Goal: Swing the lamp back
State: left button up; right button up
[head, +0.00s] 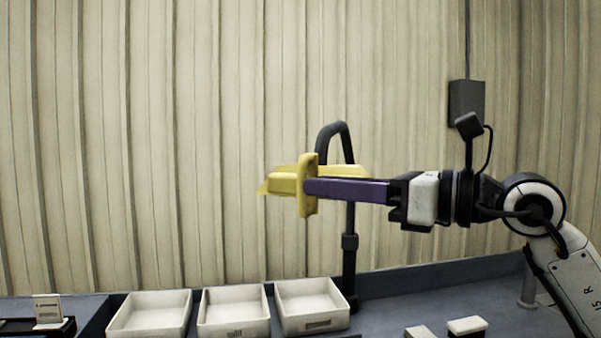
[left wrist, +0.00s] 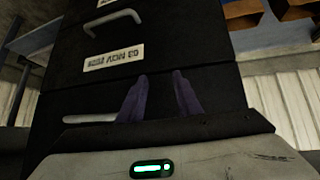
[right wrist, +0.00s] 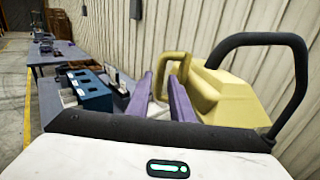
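The lamp has a yellow head (head: 284,184) with a yellow handle loop (head: 308,186) on a black post with a bent neck (head: 349,214). In the right wrist view the head (right wrist: 228,98) fills the right side, with the handle (right wrist: 182,68) in front of it. My right gripper (head: 310,187) reaches in from the right. My left gripper (left wrist: 160,75) is open and empty, facing a dark cabinet. It is out of the head view.
Several white trays (head: 234,309) stand in a row below the lamp. Small white blocks (head: 466,325) lie on the blue-grey bench (head: 410,289). A corrugated wall (head: 220,110) rises behind. The dark cabinet (left wrist: 190,50) with a handle and label is close before my left gripper.

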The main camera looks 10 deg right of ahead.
aim_at(303, 204)
jog(key=p+x, duration=0.1)
jog(key=x, duration=0.4)
jog(key=shift+d, duration=0.1)
grip_shut()
